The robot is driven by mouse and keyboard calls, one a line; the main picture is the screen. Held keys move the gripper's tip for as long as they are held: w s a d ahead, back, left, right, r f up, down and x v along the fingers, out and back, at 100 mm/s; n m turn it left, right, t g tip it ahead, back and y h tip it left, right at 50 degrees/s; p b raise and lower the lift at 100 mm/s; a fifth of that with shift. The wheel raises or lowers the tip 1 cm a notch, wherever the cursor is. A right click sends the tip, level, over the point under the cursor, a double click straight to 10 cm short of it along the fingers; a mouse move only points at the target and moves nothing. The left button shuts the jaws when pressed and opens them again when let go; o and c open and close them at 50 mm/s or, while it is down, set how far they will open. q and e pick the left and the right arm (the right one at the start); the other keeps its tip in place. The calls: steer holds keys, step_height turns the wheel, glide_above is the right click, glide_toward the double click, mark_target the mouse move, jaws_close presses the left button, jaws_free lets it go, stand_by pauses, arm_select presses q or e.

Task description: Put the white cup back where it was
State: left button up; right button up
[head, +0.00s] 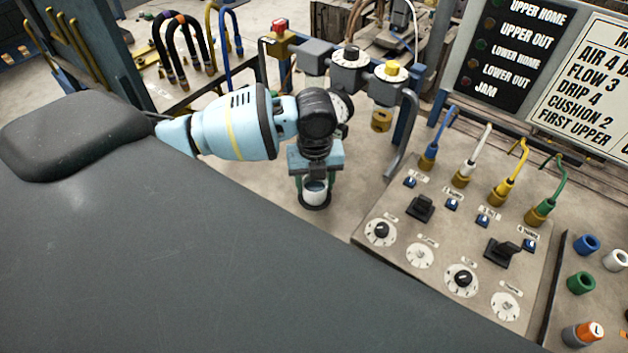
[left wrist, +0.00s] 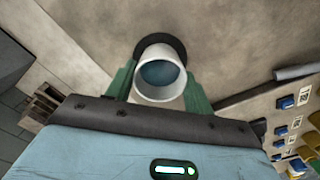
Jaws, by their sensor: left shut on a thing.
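The white cup (head: 315,197) is between the green fingers of my left gripper (head: 315,185), which points down and is shut on it. In the left wrist view the cup (left wrist: 142,86) shows its open round mouth with a blue-grey inside, a finger on each side. A dark round disc (head: 316,207) lies on the beige surface directly under the cup; its edge also shows behind the cup in the left wrist view (left wrist: 160,41). I cannot tell whether the cup touches the disc. My right gripper is not in view.
A control panel (head: 400,258) with knobs, switches and coloured hose fittings stands right of the gripper. Grey blocks with dials (head: 350,62) hang behind the arm. A hose rack (head: 190,95) stands at the back left. Coloured cylinders, including a white one (head: 615,260), stand far right.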

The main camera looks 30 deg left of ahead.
arm_select(q)
steer(key=shift+f, duration=0.2)
steer(key=o, duration=1)
steer(key=shift+r, duration=0.15)
step_height(320, 180, up, 12)
steer(key=shift+r, duration=0.1)
